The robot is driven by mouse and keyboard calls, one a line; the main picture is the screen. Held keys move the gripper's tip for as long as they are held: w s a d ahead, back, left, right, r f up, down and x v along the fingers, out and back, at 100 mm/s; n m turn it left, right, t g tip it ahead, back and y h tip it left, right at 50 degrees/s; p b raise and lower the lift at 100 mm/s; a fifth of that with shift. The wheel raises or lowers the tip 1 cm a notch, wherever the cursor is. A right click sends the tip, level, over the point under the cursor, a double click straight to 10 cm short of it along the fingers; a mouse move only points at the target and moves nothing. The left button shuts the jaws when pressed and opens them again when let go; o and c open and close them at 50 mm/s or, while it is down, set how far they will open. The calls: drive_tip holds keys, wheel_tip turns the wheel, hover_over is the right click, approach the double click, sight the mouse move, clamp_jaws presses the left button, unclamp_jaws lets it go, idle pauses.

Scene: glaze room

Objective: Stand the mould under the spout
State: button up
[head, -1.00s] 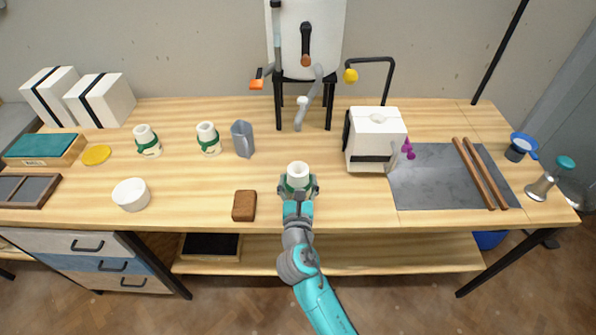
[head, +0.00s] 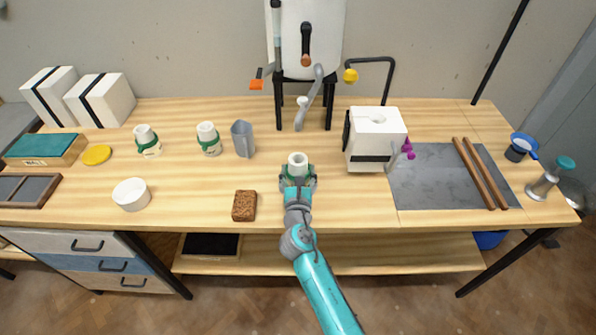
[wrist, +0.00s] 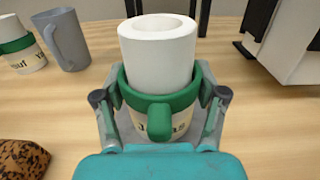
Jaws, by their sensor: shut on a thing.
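A white cylindrical mould (head: 298,160) with a green band stands upright between the fingers of my gripper (head: 298,183). In the wrist view the mould (wrist: 157,52) shows an open top and dark lettering partly hidden by the band's green tab. My gripper (wrist: 160,115) is shut on it from both sides, at the band's height. I cannot tell whether its base touches the table. The grey spout (head: 308,105) hangs down from the white tank (head: 312,40) at the back, behind and slightly right of the mould. The mould is in front of it, not beneath it.
Two similar banded moulds (head: 147,141) (head: 208,139) and a grey jug (head: 242,139) stand to the left. A brown sponge (head: 244,205) lies left of my gripper. A white block mould (head: 377,138) stands to the right. The table between gripper and spout is clear.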

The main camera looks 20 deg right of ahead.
drive_tip(key=o, duration=1.3)
drive_tip(key=shift+f, duration=0.15)
drive_tip(key=v, duration=1.2)
